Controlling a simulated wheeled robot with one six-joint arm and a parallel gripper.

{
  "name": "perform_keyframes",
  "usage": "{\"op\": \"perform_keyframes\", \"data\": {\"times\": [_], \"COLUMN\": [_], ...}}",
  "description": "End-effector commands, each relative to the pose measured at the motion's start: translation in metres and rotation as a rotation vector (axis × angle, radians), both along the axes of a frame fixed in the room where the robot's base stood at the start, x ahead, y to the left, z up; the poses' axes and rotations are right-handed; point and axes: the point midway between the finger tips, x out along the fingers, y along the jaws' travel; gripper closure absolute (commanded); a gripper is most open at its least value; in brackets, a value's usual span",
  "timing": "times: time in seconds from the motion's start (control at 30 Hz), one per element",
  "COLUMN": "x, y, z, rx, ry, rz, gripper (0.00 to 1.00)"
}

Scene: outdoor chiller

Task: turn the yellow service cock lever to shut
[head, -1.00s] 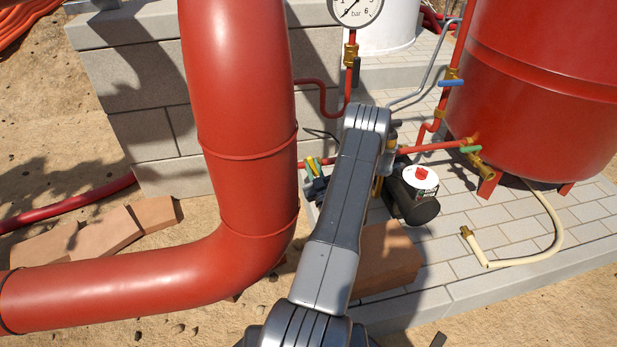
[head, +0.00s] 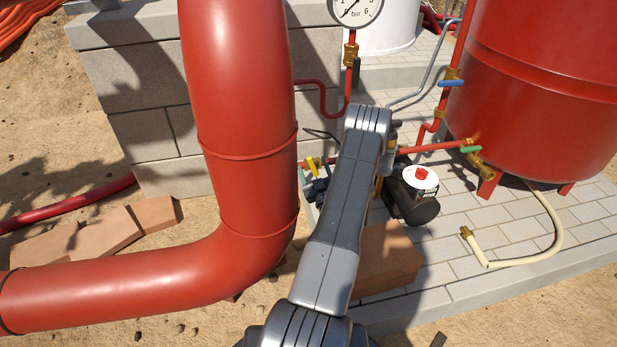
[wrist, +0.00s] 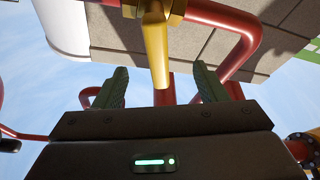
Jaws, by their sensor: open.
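The yellow service cock lever (wrist: 155,50) hangs from a brass fitting (wrist: 160,8) at the top of the wrist view. My gripper (wrist: 160,70) is open, with one green finger on each side of the lever. A gap shows between the lever and both fingers; I cannot tell how deep the lever reaches between them. In the head view a small yellow piece (head: 311,164), likely the lever, shows just left of my arm. My arm hides most of the gripper and the fitting there.
A thick red pipe (head: 240,120) stands close left of my arm. A pressure gauge (head: 355,9) on a thin red pipe is above. A black pump (head: 411,197), a red tank (head: 540,90) with blue and green levers, and a loose cream hose (head: 548,215) are at right.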

Motion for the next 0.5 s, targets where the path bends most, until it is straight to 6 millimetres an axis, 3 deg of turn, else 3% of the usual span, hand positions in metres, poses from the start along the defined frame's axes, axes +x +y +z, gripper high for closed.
{"op": "perform_keyframes", "data": {"times": [0.5], "x": [-0.054], "y": [-0.018], "z": [-0.021], "rx": [0.001], "ry": [0.002], "rz": [-0.002], "gripper": [0.35]}}
